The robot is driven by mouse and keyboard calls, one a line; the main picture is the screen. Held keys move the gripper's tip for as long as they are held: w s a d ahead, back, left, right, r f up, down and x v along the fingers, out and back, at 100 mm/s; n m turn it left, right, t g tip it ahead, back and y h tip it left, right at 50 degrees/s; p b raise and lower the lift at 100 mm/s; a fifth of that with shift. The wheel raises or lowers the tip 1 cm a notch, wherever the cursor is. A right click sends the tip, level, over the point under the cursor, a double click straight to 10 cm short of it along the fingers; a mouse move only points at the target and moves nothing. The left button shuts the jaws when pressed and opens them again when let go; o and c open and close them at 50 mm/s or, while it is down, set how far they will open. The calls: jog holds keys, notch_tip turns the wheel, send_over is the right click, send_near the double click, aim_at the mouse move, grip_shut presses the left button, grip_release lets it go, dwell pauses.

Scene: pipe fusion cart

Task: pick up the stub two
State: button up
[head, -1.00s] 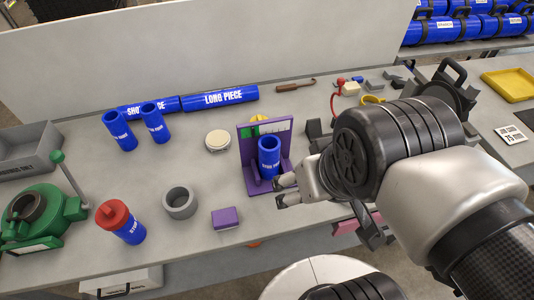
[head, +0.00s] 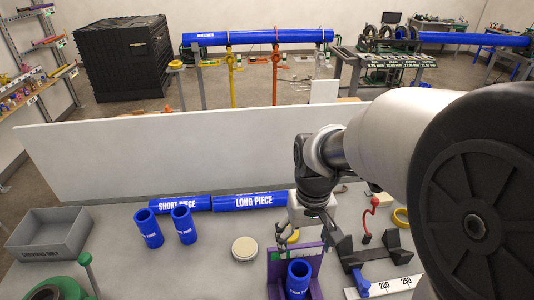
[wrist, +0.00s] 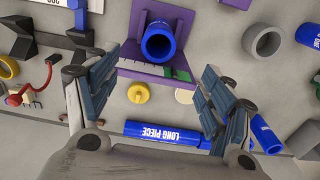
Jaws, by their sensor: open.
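A blue stub (head: 298,280) stands upright in a purple holder (head: 318,262); its printed label is too small to read now. The stub (wrist: 159,42) shows in the wrist view with its open end toward the camera, just beyond and between the fingertips. My gripper (wrist: 160,66) is open and empty, apart from the stub. In the head view my gripper (head: 285,234) is above and behind the holder, partly hidden by my arm. Two more blue stubs, a left one (head: 148,228) and a right one (head: 184,225), stand at the left, labels unclear.
The blue short piece (head: 180,203) and long piece (head: 250,202) lie along the back panel (head: 150,158). A round pale disc (head: 244,248) sits left of the holder. A grey bin (head: 48,234) is at far left. A grey ring (wrist: 263,42) is near the holder.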

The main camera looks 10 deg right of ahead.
aim_at(300, 273)
notch_tip(300, 273, down, 12)
jog(key=b, duration=0.3)
jog(key=shift+s, duration=0.15)
jog(key=f, duration=0.1)
jog(key=f+b, duration=0.1)
jog(key=f, duration=0.1)
jog(key=w+f, duration=0.1)
jog(key=f, duration=0.1)
jog(key=shift+f+b, duration=0.25)
jog(key=shift+b, duration=0.15)
jog(key=shift+s, duration=0.1)
jog(key=shift+c, duration=0.5)
jog(key=shift+r, duration=0.1)
jog(key=c, duration=1.3)
